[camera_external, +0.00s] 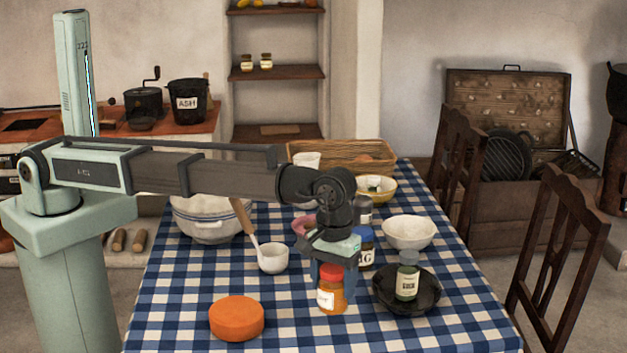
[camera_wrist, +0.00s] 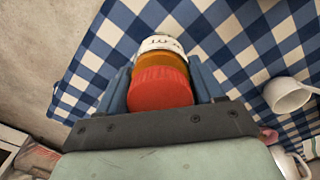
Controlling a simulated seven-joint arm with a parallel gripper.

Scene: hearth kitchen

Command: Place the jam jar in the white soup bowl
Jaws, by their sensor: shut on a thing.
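The jam jar (camera_external: 331,293) is orange with a red lid and a white label. My gripper (camera_external: 332,272) points down and is shut on the jar near its lid. In the wrist view the jar (camera_wrist: 162,68) sits upright between the two fingers, red lid towards the camera. I cannot tell whether its base touches the cloth. The white soup bowl (camera_external: 409,234) stands on the table behind and to the right of the jar. It looks empty, though its inside is only partly visible. The bowl is not seen in the wrist view.
A black pan (camera_external: 428,303) holding a green bottle (camera_external: 407,277) stands right of the jar. A white ladle (camera_external: 273,259) and an orange round (camera_external: 237,318) lie left. The front cloth (camera_external: 290,335) is clear.

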